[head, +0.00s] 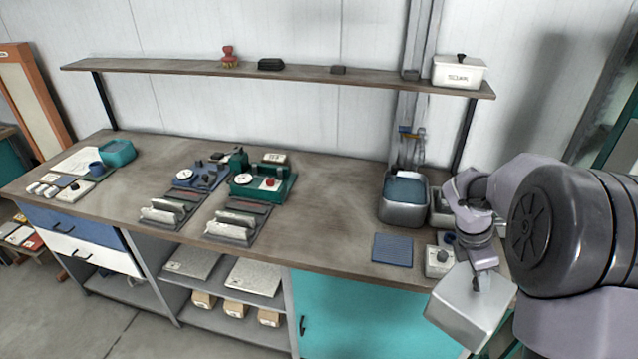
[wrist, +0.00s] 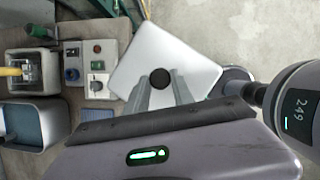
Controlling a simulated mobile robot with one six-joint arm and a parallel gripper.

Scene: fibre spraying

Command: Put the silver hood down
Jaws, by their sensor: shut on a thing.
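The silver hood (head: 466,308) is a boxy metal cover with a dark knob (wrist: 160,78) on top. My gripper (head: 477,283) is shut on it by the knob, and in the wrist view the two fingers (wrist: 158,92) reach down to the knob. The hood hangs at the front right edge of the bench, partly over the floor, and looks slightly turned. Its underside is hidden.
A grey bin (head: 404,214), a blue mat (head: 393,250) and a small control box (head: 438,261) stand on the bench near the hood. The bench middle (head: 325,205) is clear. A shelf (head: 300,74) runs above.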

